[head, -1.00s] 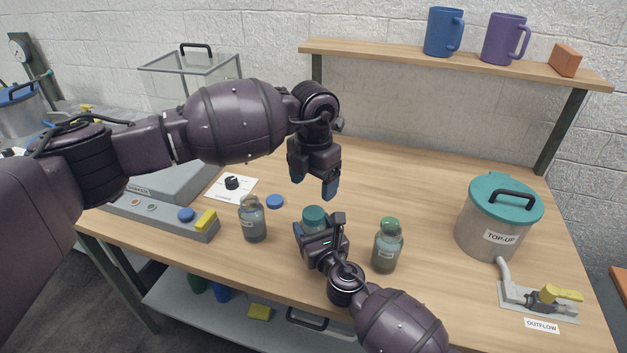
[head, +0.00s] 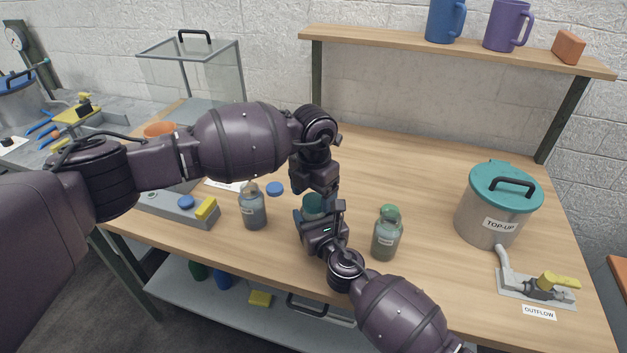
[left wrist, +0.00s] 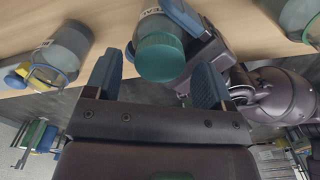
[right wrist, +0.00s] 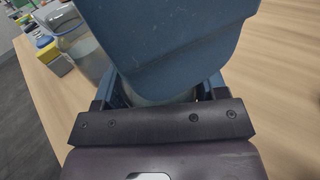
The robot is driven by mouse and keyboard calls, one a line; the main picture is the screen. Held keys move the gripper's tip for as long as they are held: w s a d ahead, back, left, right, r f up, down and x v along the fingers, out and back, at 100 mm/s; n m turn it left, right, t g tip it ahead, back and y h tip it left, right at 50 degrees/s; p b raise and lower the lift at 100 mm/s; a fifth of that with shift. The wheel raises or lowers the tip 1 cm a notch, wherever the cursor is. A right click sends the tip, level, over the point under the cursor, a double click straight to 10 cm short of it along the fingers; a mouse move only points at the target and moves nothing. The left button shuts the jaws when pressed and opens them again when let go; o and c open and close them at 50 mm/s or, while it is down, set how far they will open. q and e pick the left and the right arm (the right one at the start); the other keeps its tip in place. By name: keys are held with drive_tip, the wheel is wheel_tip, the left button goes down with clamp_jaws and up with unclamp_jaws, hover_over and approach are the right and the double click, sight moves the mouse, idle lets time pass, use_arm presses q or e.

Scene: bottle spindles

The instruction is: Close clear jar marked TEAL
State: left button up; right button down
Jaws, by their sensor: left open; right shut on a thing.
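The clear jar marked TEAL (left wrist: 150,22) stands on the table, its label partly showing in the left wrist view. Its teal lid (left wrist: 160,57) sits on its mouth; I cannot tell how tight it is. In the head view the lid (head: 313,203) is partly hidden by my grippers. My right gripper (head: 315,216) is shut on the jar's body from the front; in the right wrist view a large blue finger hides most of it. My left gripper (left wrist: 155,68) is open just above the lid, one finger on either side, with gaps showing.
An uncapped clear jar (head: 253,208) stands left, with a loose blue lid (head: 275,188) behind it. A green-lidded jar (head: 387,235) stands close to the right arm. A TOP-UP pot (head: 488,222) and outflow valve (head: 545,287) are farther right.

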use_arm(q)
drive_tip(key=shift+f, duration=0.6)
drive_tip(key=shift+c, duration=0.2)
drive_tip(key=c, duration=0.9)
drive_tip(key=o, duration=1)
drive_tip(key=shift+o, duration=0.2)
drive_tip(key=shift+r, duration=0.15)
wheel_tip(320, 180, up, 12)
